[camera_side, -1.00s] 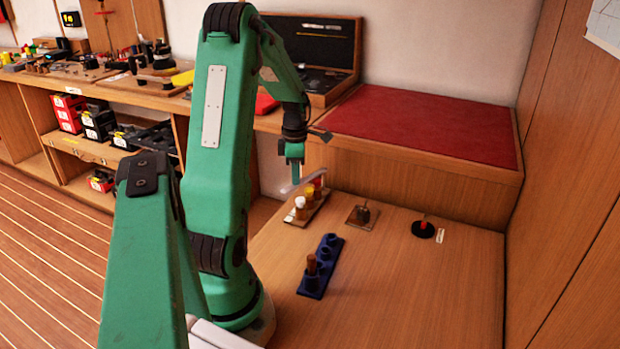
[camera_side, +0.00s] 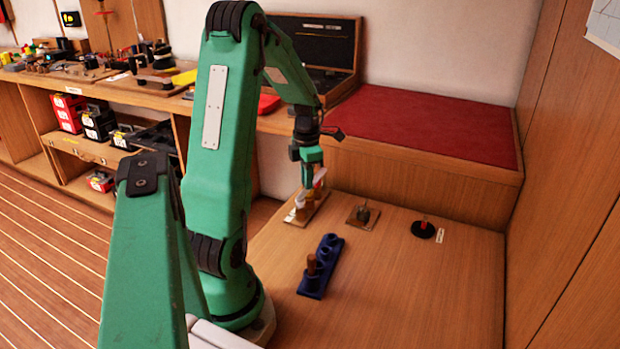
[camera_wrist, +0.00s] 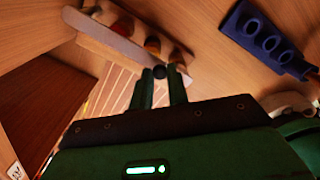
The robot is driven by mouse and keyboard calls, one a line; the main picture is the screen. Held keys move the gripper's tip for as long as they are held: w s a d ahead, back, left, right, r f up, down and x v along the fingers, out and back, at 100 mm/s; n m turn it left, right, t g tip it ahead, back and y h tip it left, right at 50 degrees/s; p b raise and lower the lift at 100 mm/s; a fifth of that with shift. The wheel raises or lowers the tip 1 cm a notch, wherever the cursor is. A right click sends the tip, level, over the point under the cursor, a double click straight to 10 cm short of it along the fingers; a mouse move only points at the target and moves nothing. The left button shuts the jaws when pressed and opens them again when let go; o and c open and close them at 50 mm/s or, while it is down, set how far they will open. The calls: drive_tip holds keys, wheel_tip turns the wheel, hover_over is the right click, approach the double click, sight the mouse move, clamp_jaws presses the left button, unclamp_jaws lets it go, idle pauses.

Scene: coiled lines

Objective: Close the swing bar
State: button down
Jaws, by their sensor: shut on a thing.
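The swing bar (camera_wrist: 105,36) is a long pale grey strip with rounded ends, held above a row of small capped pieces on a wooden base (camera_side: 293,220). My gripper (camera_wrist: 159,76) is shut on a dark round knob (camera_wrist: 158,70) at the near end of the bar. In the side view my gripper (camera_side: 307,184) covers much of the bar and pieces. Whether the bar lies directly over the pieces is hard to tell.
A blue holder (camera_side: 328,248) with round sockets and a brown peg (camera_side: 311,264) stands nearer the camera. A small wooden plate with a grey knob (camera_side: 363,213) and a black disc (camera_side: 423,230) lie right. The right front of the table is clear.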

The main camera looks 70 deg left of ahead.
drive_tip(key=c, duration=1.3)
unclamp_jaws()
drive_tip(key=shift+c, duration=0.2)
drive_tip(key=shift+r, duration=0.1)
drive_tip(key=shift+w+r, duration=0.1)
drive_tip(key=shift+r, duration=3.75)
